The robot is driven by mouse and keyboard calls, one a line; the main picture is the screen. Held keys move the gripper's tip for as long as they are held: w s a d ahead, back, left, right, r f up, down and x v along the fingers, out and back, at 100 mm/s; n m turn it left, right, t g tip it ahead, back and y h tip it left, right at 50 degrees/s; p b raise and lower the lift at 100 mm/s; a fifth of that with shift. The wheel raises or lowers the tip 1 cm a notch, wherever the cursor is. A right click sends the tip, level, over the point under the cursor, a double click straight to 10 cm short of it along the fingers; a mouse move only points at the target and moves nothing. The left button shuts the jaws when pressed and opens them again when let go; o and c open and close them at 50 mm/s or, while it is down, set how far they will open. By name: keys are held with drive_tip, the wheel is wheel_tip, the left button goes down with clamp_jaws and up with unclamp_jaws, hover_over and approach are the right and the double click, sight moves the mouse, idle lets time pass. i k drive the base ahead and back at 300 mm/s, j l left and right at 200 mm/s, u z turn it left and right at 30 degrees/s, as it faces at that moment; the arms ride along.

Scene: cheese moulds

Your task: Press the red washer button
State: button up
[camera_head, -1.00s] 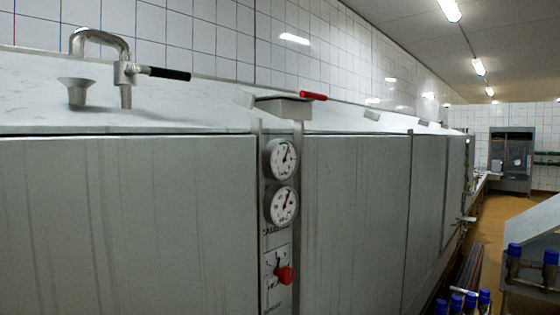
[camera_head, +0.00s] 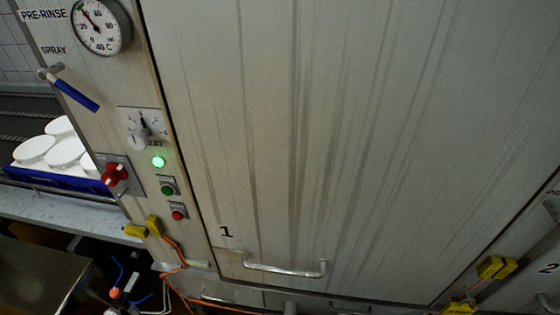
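The washer's control strip runs down the left of the head view, left of a large grey metal door (camera_head: 310,130) marked 1. A small red button (camera_head: 178,214) sits lowest on the strip. A green button (camera_head: 168,188) is just above it, and a lit green lamp (camera_head: 158,161) is above that. A larger red rotary switch (camera_head: 114,174) is to the left of these. My gripper is not in view, so its state and its distance from the button are hidden.
A blue crate (camera_head: 70,187) with white moulds stands on a conveyor at the left. A blue-handled spray valve (camera_head: 75,92) sticks out from the panel. A bar handle (camera_head: 285,268) is low on the door. Yellow connectors (camera_head: 153,226) and orange cables hang below the panel.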

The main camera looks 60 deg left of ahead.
sight(177, 215)
drive_tip(key=u, duration=3.05)
